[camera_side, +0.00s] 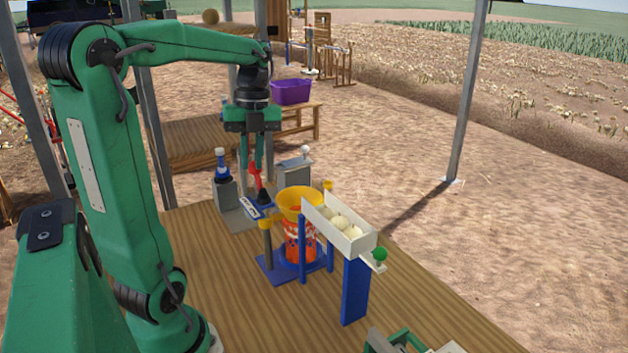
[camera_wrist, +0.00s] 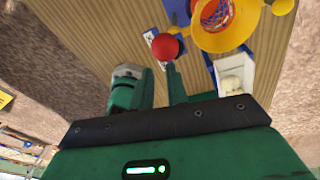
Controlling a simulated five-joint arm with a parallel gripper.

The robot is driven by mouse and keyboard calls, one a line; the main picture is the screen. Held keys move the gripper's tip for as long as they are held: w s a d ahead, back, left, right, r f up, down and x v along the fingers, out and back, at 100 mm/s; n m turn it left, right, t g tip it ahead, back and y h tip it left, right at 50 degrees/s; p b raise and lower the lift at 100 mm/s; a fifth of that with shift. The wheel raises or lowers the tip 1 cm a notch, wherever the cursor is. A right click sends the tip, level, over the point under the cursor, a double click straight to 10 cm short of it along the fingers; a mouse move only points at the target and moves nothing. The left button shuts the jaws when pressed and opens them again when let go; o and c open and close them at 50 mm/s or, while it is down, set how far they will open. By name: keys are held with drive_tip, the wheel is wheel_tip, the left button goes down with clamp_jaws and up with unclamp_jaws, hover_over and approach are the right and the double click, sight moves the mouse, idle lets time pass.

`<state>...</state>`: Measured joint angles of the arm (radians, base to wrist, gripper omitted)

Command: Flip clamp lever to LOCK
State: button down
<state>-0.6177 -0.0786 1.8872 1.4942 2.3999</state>
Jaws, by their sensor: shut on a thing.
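The clamp lever is red (camera_side: 254,171) and stands among the green fingers of my gripper (camera_side: 258,178) in the side view. Its round red knob (camera_wrist: 166,46) shows at the fingertips in the wrist view. My gripper points down and is shut on the lever.
Right of the lever are a yellow funnel (camera_side: 300,203) over an orange net bag (camera_side: 301,245) and a white chute (camera_side: 340,225) holding pale onions.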

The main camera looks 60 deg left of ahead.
drive_tip(key=a+r, duration=0.5)
drive_tip(key=r, duration=0.2)
drive_tip(key=shift+a+r, duration=0.3)
drive_tip(key=shift+r, duration=0.05)
idle(0.6)
idle(0.4)
drive_tip(key=s+d+f+n+t, duration=0.1)
drive_tip(key=d+f+n+t, duration=0.1)
drive_tip(key=d+n, duration=0.4)
drive_tip(key=d+f+n+t, duration=0.2)
drive_tip(key=d+f+n, duration=0.3)
drive_tip(key=d+n, duration=0.2)
drive_tip(key=s+d+f+n+t+y, duration=0.1)
drive_tip(key=d+f+n+t, duration=0.2)
drive_tip(key=d+n, duration=0.4)
drive_tip(key=d+f, duration=0.1)
drive_tip(key=d, duration=0.2)
drive_tip(key=shift+s+d, duration=0.2)
drive_tip(key=shift+s, duration=0.1)
